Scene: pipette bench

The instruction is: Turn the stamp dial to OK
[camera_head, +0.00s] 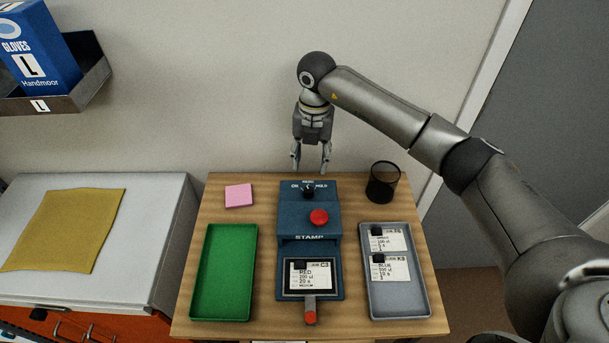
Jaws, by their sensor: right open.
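The blue stamp machine (290,225) stands in the middle of the wooden table. Its small black dial (308,188) is at the back, with printed labels around it; they are too small for me to read the setting surely. A red button (319,217) sits in front of the dial. A card marked RED (317,278) lies in the front bay, with a red-tipped handle (310,312) before it. My right gripper (311,170) points down, open and empty, above and just behind the dial, apart from it. My left gripper is not in view.
A green tray (207,311) is left of the machine. A grey tray (401,304) with two cards is right. A pink note pad (238,195) and a black mesh cup (383,183) stand at the back. A cabinet with a yellow cloth (70,230) adjoins at left.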

